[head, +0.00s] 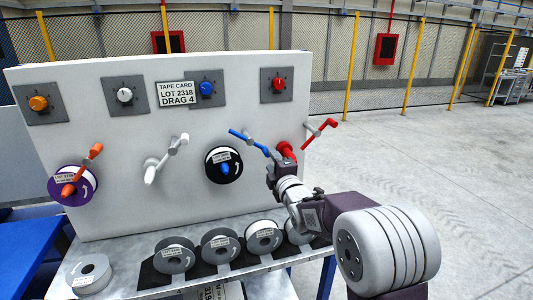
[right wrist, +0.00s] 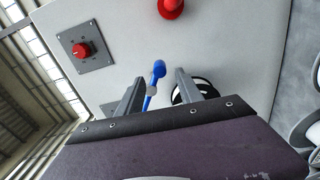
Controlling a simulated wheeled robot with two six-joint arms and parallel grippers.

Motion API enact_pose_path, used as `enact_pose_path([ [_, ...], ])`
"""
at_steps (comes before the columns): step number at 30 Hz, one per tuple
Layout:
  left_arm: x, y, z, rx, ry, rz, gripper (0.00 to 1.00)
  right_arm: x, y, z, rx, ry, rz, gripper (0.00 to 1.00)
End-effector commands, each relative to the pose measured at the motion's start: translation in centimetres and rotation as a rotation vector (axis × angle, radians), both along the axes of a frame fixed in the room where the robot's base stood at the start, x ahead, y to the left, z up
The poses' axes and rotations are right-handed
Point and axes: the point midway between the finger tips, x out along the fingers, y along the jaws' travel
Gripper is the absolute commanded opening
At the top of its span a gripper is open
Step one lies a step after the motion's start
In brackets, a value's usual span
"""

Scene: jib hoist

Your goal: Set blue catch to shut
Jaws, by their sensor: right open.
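The blue catch (head: 247,141) is a thin blue lever on the white panel, slanting from upper left to lower right, above and right of a black-rimmed reel with a blue hub (head: 224,168). My right gripper (head: 270,165) is at the catch's lower right end, in front of the panel. In the right wrist view its two fingers (right wrist: 159,78) are apart, and the blue catch (right wrist: 155,76) shows between them. I cannot tell whether either finger touches it. My left gripper is not in view.
The white panel (head: 110,100) carries orange, white, blue and red knobs. A red lever (head: 320,130) stands close right of my gripper; white (head: 166,158) and orange (head: 82,170) levers are further left. Several reels lie on the shelf below. The floor at right is clear.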

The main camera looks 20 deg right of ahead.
Motion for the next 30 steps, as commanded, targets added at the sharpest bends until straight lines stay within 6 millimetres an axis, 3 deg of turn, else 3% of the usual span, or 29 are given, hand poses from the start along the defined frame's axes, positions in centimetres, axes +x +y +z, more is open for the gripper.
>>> enact_pose_path([
  [3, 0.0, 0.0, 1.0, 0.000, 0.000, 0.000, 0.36, 2.7, 0.1, 0.2, 0.000, 0.001, 0.001, 0.43],
  [9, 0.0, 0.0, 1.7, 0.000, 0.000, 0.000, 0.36, 5.7, 0.2, 0.2, 0.000, 0.000, 0.001, 0.43],
  [19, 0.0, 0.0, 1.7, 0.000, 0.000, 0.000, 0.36, 6.4, 0.2, 0.0, 0.001, 0.001, 0.000, 0.43],
  [20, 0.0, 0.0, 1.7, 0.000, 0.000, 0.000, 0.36, 6.4, 0.2, 0.0, 0.001, 0.000, 0.000, 0.38],
  [24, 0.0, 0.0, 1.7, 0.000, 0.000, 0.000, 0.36, 6.4, 0.2, 0.0, 0.000, 0.001, 0.000, 0.00],
  [30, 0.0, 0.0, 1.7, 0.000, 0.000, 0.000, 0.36, 6.4, 0.3, -0.2, 0.000, 0.005, 0.001, 0.00],
])
